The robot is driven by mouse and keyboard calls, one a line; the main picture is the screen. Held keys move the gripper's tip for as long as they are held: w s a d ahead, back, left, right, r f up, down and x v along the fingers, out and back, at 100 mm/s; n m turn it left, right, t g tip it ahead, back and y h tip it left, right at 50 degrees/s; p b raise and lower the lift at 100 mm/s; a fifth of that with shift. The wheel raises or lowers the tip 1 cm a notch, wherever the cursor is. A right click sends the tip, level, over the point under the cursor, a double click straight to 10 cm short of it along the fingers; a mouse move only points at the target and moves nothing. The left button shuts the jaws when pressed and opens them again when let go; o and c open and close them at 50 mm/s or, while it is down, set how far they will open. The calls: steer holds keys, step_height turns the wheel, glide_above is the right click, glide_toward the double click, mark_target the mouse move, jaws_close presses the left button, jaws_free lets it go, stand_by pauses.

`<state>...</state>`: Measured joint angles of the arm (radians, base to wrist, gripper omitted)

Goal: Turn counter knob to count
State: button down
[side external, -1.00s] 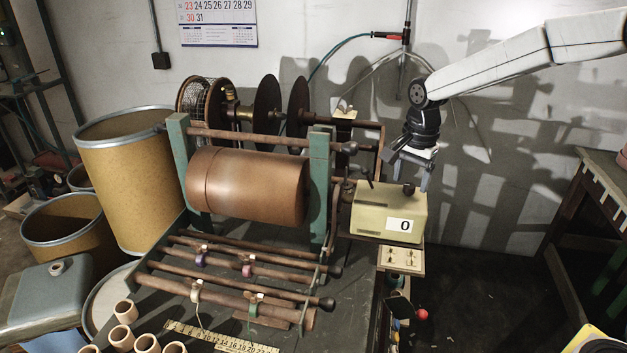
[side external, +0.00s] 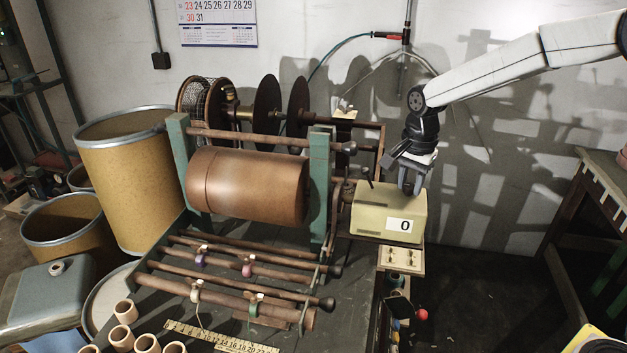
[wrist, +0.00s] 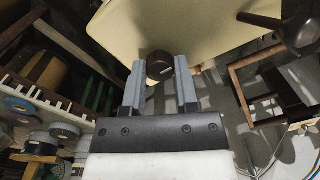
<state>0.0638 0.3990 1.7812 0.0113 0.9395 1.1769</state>
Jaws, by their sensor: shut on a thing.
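The counter is a pale yellow-green box (side external: 377,213) to the right of the winding machine, with a white label reading 0 (side external: 405,225) on its front. Its dark round knob (wrist: 160,66) shows in the wrist view between the two fingers, with a small light mark on its face. My gripper (side external: 408,189) is at the top right of the box in the side view, its fingers pointing down. In the wrist view my gripper (wrist: 160,76) is shut on the knob, one grey finger on each side.
The winding machine with a large brown roll (side external: 248,186) stands left of the counter. A dark lever (wrist: 295,25) projects at the upper right of the wrist view. A small panel (side external: 401,259) sits below the box. A wooden table (side external: 600,190) stands at right.

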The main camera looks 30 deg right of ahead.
steer(key=n, duration=0.8)
steer(key=shift+n, duration=0.4)
steer(key=n, duration=0.4)
steer(key=shift+w+n, duration=0.1)
steer(key=shift+n, duration=0.2)
steer(key=shift+r+n, duration=0.1)
steer(key=shift+n, duration=2.1)
steer(key=shift+c, duration=1.8)
jaws_free()
